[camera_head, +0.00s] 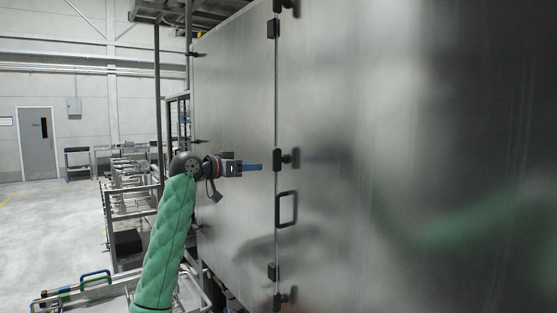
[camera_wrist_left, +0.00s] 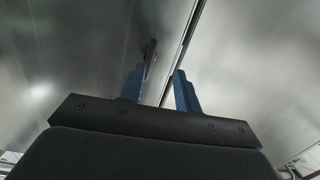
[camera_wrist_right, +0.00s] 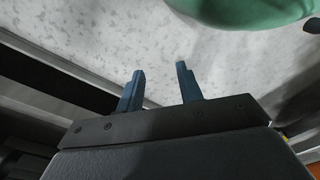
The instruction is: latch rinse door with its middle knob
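The rinse door (camera_head: 345,90) is a large grey steel panel with a vertical seam along its left edge. Its middle knob (camera_head: 291,158) is black and sits at this seam, with another black knob (camera_head: 291,7) above and one (camera_head: 290,295) below. My left gripper (camera_head: 259,167) is just left of the middle knob, apart from it in the picture. In the left wrist view its blue fingers (camera_wrist_left: 159,69) are apart and empty, with the seam and a dark fitting (camera_wrist_left: 150,50) beyond them. In the right wrist view my right gripper (camera_wrist_right: 160,68) is open and empty over pale floor.
A black pull handle (camera_head: 287,208) stands out from the door below the middle knob. Metal racks (camera_head: 125,185) stand at left beside the washer. A low cart with blue and green handles (camera_head: 95,280) is at the lower left. The floor beyond is open.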

